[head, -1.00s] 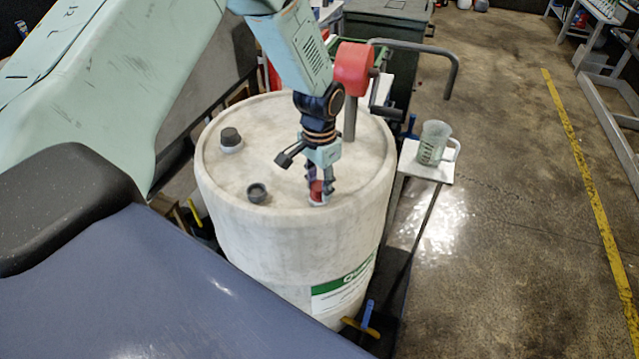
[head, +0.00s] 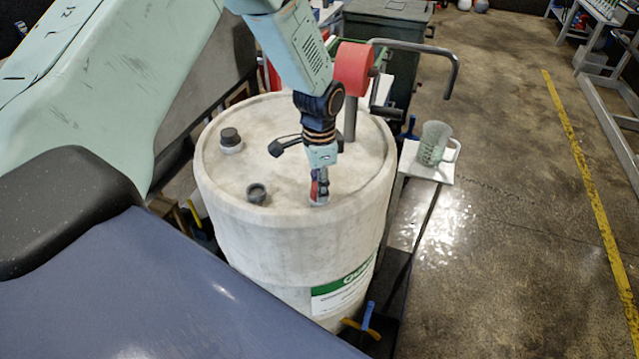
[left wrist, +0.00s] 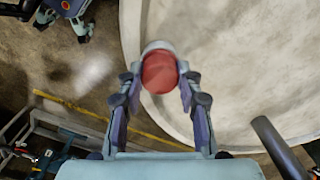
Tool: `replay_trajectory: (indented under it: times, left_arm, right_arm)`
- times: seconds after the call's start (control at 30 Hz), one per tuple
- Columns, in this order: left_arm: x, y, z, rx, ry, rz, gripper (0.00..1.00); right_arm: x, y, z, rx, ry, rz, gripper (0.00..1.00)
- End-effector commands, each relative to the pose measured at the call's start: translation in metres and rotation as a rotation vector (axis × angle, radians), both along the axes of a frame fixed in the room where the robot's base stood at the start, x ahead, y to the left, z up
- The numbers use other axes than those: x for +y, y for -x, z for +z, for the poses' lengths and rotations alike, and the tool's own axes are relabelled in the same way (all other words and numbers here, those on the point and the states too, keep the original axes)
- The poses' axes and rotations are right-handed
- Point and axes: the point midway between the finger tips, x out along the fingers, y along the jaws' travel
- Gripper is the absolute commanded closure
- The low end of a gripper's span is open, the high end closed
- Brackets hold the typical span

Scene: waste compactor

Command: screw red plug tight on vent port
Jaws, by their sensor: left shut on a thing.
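The red plug (left wrist: 160,73) sits between the two fingers of my left gripper (left wrist: 160,84) in the left wrist view, with a pale ring (left wrist: 158,46) showing around its far side. In the head view my left gripper (head: 319,194) points down at the front right of the white drum's top (head: 290,170). Its fingers are shut on the red plug, which shows only as a small red patch (head: 314,188). The vent port at the plug's base is mostly hidden, and I cannot tell how far the plug is seated. My right gripper is not in view.
A dark-capped port (head: 230,138) and a dark grey fitting (head: 257,193) stand on the drum's top. A red pump part (head: 352,69) rises behind my wrist. A measuring jug (head: 434,143) stands on a small white shelf (head: 425,170) to the right. Open floor lies farther right.

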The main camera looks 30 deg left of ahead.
Motion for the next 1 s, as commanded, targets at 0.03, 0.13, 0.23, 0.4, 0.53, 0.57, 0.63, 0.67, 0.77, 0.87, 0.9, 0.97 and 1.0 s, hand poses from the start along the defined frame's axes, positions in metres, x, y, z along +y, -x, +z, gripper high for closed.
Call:
replay_trajectory:
  times: [0.03, 0.13, 0.23, 0.4, 0.53, 0.57, 0.63, 0.67, 0.77, 0.87, 0.9, 0.97, 1.0]
  left_arm:
    - [0.0, 0.0005, -0.0002, 0.001, 0.0, 0.001, 0.64]
    - [0.0, 0.0004, -0.0002, 0.001, 0.0, 0.001, 0.55]
    - [0.0, 0.0004, -0.0001, 0.001, 0.0, 0.002, 0.47]
    - [0.0, 0.0001, -0.0001, 0.0, 0.0, 0.002, 0.38]
    - [0.0, 0.0001, 0.0, 0.0, 0.0, 0.003, 0.38]
    - [0.0, 0.0001, -0.0001, 0.0, 0.0, 0.003, 0.39]
    - [0.0, 0.0001, 0.0, 0.0, 0.0, 0.003, 0.42]
    - [0.0, 0.0001, 0.0, 0.0, 0.0, 0.003, 0.42]
    - [-0.0001, 0.0001, 0.0, 0.0, 0.0, 0.003, 0.42]
    - [-0.0001, 0.0001, 0.0001, 0.0, 0.0, 0.004, 0.42]
    - [0.0, 0.0001, 0.0004, 0.0, 0.0, 0.014, 0.42]
    - [0.0, 0.0001, 0.0013, 0.001, -0.001, 0.052, 0.42]
    - [-0.0001, 0.0001, 0.0021, 0.001, 0.0, 0.093, 0.42]
  right_arm:
    - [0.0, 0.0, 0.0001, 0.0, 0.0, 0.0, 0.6]
    - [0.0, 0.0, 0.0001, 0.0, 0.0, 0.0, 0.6]
    - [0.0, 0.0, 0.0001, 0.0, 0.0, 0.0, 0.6]
    - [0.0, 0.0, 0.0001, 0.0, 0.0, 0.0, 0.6]
    - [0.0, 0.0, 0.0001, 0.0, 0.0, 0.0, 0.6]
    - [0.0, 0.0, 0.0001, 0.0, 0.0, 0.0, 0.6]
    - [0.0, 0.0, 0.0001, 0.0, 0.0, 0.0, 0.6]
    - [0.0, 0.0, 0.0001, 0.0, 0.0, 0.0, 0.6]
    - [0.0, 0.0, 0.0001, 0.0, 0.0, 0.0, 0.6]
    - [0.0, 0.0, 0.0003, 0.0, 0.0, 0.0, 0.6]
    - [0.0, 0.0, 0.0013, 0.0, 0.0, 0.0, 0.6]
    - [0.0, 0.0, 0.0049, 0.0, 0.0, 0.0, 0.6]
    - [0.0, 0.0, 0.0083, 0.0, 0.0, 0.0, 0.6]
